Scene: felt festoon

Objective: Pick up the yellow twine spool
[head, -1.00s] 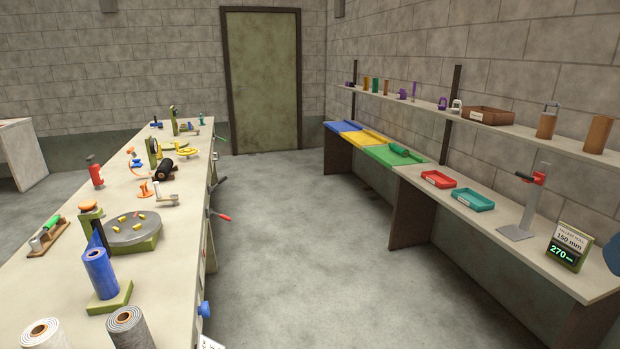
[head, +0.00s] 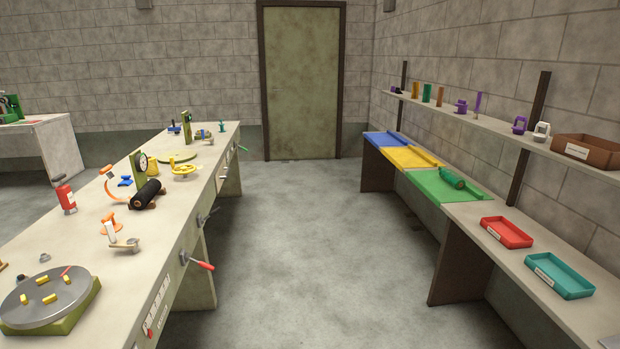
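No thing in view is clearly marked as the yellow twine spool. Another yellow rounded thing (head: 153,168) sits on the left bench, partly hidden behind a green stand with a dial (head: 140,168). Both are too small to tell whether twine is wound on them. My gripper is not in view.
The long left bench (head: 205,213) carries a black roll (head: 145,194), a yellow handwheel (head: 184,169) and a grey turntable (head: 45,298). A red-handled lever (head: 200,264) juts into the aisle. The right bench holds blue, yellow and green trays (head: 447,186). The floor (head: 310,240) between is clear.

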